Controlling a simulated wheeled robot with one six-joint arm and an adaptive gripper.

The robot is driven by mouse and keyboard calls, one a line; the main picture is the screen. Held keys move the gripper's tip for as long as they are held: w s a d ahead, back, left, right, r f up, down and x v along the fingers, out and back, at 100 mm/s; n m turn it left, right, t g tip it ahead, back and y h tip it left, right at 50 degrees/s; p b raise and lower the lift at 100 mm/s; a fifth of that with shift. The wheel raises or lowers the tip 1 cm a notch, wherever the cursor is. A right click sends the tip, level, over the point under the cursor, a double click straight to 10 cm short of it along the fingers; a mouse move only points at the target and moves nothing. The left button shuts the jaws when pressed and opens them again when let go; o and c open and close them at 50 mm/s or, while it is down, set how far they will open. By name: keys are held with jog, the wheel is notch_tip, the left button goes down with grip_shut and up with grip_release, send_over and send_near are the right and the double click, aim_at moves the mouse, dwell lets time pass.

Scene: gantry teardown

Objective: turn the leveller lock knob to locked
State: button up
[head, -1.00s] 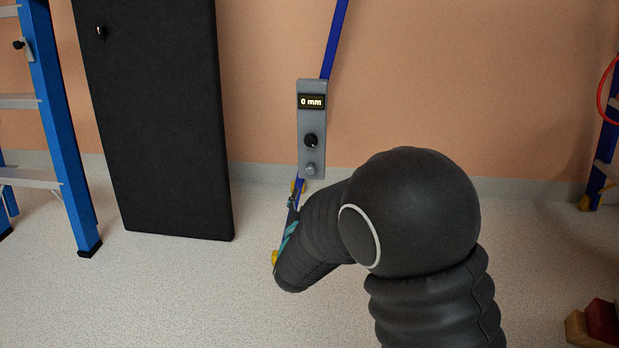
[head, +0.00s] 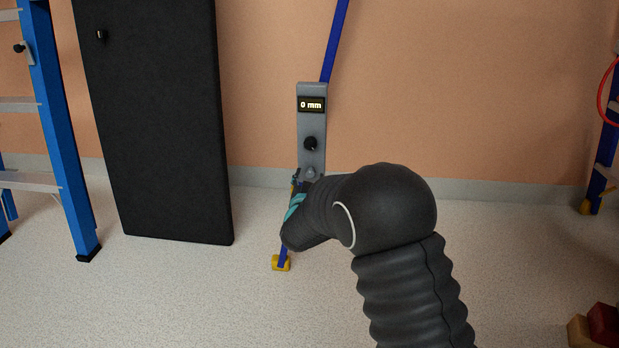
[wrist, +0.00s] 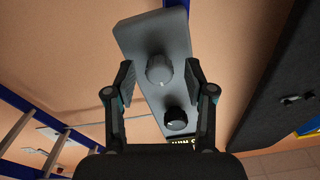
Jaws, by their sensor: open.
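The grey leveller panel (head: 320,157) is fixed on a slanted blue leg and its display (head: 311,104) reads 0 mm. A black knob (head: 310,143) sits below the display, with a smaller grey knob (head: 310,173) under it. No label shows which one is the lock knob. In the wrist view, the panel (wrist: 136,37) appears upside down, with the grey knob (wrist: 159,69) between my open fingertips and the black knob (wrist: 175,119) nearer the palm side of the picture. My gripper (wrist: 160,82) is open and empty, its fingers either side of the grey knob; contact is not visible.
A tall black board (head: 155,130) leans at the left of the leveller. A blue ladder (head: 60,130) stands at far left. Another blue leg (head: 600,165) and wooden blocks (head: 600,325) are at the right. The leg's yellow foot (head: 281,263) rests on clear floor.

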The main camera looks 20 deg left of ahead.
jog(key=shift+w+a, duration=0.15)
jog(key=shift+w, duration=0.4)
grip_shut()
